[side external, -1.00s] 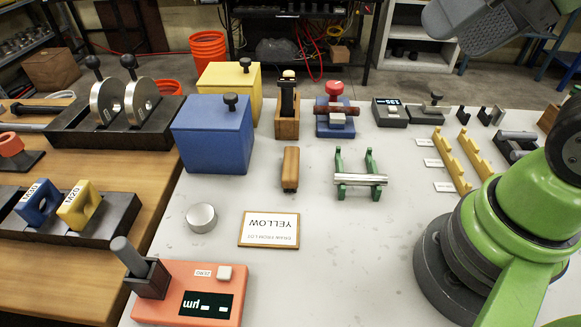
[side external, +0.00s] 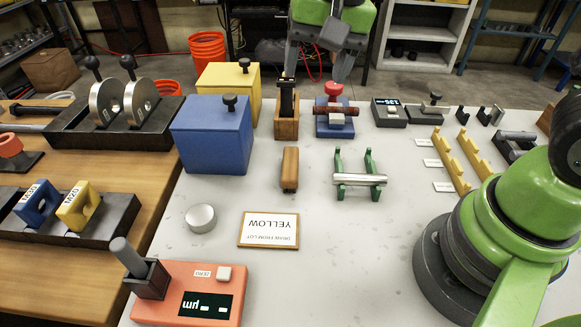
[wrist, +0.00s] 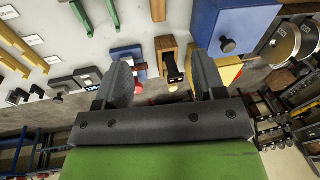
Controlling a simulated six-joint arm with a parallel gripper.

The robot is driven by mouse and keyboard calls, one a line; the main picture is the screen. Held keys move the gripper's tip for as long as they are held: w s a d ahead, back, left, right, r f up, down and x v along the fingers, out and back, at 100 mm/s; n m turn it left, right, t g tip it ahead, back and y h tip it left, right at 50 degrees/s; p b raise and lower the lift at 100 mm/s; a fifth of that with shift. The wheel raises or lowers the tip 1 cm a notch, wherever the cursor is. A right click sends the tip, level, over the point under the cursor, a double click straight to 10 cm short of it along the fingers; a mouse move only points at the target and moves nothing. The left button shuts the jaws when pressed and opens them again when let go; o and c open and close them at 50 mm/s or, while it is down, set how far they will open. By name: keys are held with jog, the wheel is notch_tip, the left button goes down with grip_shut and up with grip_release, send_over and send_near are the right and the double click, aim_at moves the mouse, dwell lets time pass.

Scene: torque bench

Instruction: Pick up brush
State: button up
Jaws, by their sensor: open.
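A dark upright tool (side external: 286,97), possibly the brush, stands in a wooden holder (side external: 287,129) at the back of the bench. In the wrist view the tool (wrist: 173,70) and its holder (wrist: 166,48) show between the fingers. A brown wooden block (side external: 290,168), rounded on top, lies in front of the holder; I cannot tell whether this is the brush instead. My gripper (side external: 316,76) is open and empty, pointing down, behind or above the holder and to its right. Its fingers (wrist: 157,60) appear clear of the tool.
A blue box (side external: 212,135) and a yellow box (side external: 225,85), both with knobs, stand left of the holder. A blue fixture with a red knob (side external: 335,115) stands close on its right. Green stands (side external: 340,172) bear a metal bar.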

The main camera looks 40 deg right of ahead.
jog(key=m+g, duration=0.1)
jog(key=g, duration=0.1)
send_over(291, 161)
jog(key=a, duration=0.1)
notch_tip(291, 161, down, 10)
jog(key=shift+h, duration=0.4)
jog(key=f, duration=0.5)
jog(key=shift+s+f, duration=0.25)
jog(key=shift+f, duration=0.1)
jog(key=f, duration=0.3)
jog(key=d+f, duration=0.1)
jog(key=f, duration=0.1)
jog(key=shift+w+f, duration=0.3)
jog(key=shift+c, duration=0.5)
jog(key=c, duration=0.9)
